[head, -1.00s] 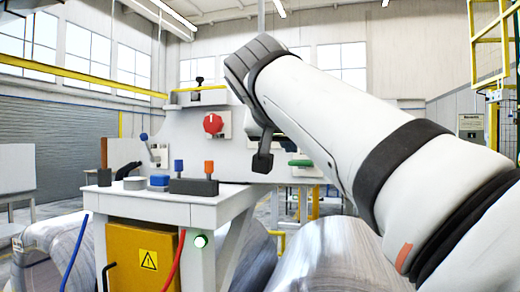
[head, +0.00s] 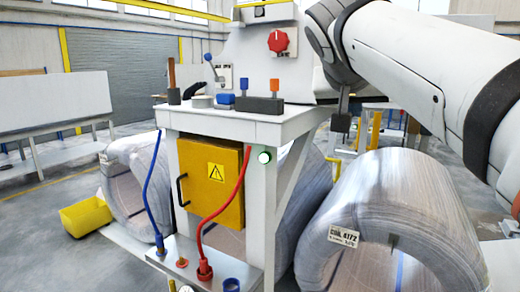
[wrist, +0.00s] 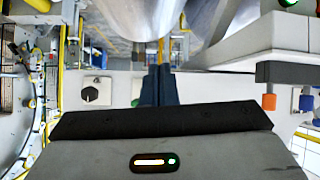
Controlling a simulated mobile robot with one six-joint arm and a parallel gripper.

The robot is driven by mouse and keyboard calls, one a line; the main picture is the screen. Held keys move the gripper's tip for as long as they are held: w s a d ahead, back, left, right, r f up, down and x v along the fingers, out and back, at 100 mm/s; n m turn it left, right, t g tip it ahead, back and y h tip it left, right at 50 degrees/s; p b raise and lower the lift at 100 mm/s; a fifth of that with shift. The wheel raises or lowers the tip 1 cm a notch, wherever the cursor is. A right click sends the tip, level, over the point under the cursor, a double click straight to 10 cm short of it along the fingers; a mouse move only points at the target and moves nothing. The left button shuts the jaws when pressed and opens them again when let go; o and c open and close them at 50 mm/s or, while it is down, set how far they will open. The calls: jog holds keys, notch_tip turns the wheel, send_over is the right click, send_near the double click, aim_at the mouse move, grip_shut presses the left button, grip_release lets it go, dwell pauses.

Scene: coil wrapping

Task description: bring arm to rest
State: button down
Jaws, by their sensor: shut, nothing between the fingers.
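My white arm reaches in from the right in the head view. My gripper (head: 341,123) hangs dark and small below its wrist, in front of the right side of the machine panel and above the gap behind the near coil. In the wrist view the two dark fingers of my gripper (wrist: 158,88) lie together with nothing between them. The near wire coil (head: 385,215), labelled COIL 4172, lies on its side at the lower right. My gripper appears apart from the coil and the panel.
A white work stand (head: 235,122) holds a control box (head: 260,105) with blue and orange switches. Below are a yellow cabinet (head: 212,180) and a red hose (head: 200,225). A red knob (head: 278,40) is on the panel. A yellow bin (head: 86,216) stands on open floor at left.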

jog(key=s+a+f+n+g+y, duration=0.1)
jog(key=s+f, duration=0.4)
jog(key=f, duration=0.7)
jog(key=s+a+f+n+g+y+p, duration=0.1)
jog(key=s+f, duration=0.5)
jog(key=f, duration=0.6)
jog(key=s+a+f+n+g+y+p, duration=0.1)
jog(key=s+f+g, duration=0.4)
jog(key=f, duration=0.7)
jog(key=shift+s+a+f+n+y, duration=0.3)
jog(key=shift+n+y, duration=0.3)
jog(key=shift+y, duration=0.6)
